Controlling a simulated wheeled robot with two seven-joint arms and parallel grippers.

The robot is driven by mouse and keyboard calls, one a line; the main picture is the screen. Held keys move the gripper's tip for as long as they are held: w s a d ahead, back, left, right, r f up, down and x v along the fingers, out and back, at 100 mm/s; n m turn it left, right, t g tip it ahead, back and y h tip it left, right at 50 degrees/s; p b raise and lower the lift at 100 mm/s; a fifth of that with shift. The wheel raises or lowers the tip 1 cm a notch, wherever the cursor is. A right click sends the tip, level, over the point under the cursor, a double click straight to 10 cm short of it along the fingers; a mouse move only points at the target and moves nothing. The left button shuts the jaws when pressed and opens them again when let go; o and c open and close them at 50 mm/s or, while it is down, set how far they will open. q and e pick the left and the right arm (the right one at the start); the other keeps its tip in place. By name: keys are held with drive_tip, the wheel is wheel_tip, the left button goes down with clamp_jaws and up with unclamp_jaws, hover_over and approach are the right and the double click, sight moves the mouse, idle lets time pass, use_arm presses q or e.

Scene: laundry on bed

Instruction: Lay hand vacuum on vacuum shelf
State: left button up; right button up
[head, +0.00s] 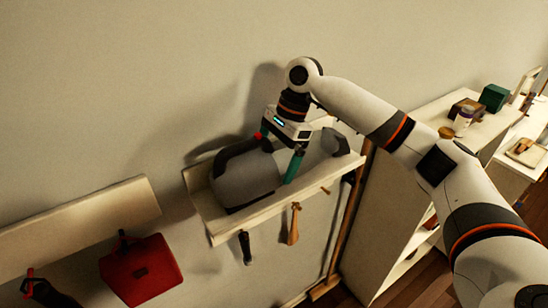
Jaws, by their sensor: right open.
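The hand vacuum (246,180), a grey body with a black handle, lies on the wall-mounted vacuum shelf (228,225). Its nozzle end reaches toward the right end of the shelf. My right gripper (279,162) is open at the vacuum, with its fingers pointing down. One green finger shows in front of the vacuum; the other is mostly hidden, and I cannot tell whether the gripper touches the vacuum. My left gripper is not in view.
Below the shelf hang a dark-handled tool (246,248) and a wooden-handled brush (293,224). A rail at left holds a red bag (140,270). A white bookcase (405,215) with small boxes and a jar stands at right.

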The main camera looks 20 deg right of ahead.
drive_tip(key=b+v, duration=0.3)
drive_tip(key=v, duration=0.7)
drive_tip(key=shift+w+r, duration=0.1)
drive_tip(key=shift+r, duration=0.3)
drive_tip(key=shift+d+r, duration=0.3)
drive_tip(key=shift+r, duration=0.2)
